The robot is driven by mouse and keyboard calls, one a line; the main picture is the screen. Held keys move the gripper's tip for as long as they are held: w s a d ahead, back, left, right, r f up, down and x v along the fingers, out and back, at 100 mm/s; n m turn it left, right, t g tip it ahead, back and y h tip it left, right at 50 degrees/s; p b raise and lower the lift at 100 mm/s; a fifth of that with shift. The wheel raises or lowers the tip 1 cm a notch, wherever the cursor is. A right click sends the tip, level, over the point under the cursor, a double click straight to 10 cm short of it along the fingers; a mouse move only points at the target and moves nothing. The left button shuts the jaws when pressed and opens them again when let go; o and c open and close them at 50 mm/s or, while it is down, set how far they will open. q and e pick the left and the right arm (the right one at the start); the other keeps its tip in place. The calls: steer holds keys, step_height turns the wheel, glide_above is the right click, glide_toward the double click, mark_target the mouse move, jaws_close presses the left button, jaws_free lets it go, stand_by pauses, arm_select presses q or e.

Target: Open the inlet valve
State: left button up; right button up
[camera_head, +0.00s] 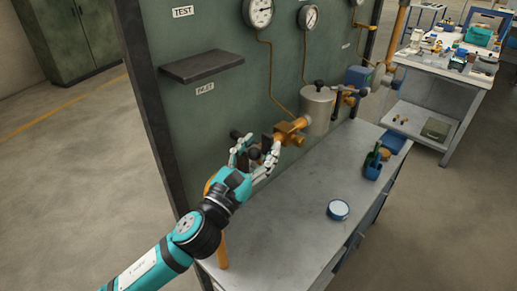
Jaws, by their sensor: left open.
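A brass valve body (292,131) sits on the pipework in front of the green panel, above the bench. Dark handle-like parts show to its left, close to my fingers; which of them belongs to the inlet valve I cannot tell. My left gripper (257,147) reaches in from the lower left with its fingers spread, just left of and below the brass body. The fingers partly hide the fittings there, and I cannot tell whether they touch them. My right gripper is not in view.
A grey metal cylinder (318,109) stands right of the valve. The bench top (285,225) is mostly clear, with a round white-topped tin (338,210) and a blue holder (373,168). A small shelf (201,66) juts from the panel. A cluttered table stands back right.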

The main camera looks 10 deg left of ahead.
arm_select(q)
steer(key=shift+s, duration=0.1)
steer(key=v, duration=1.2)
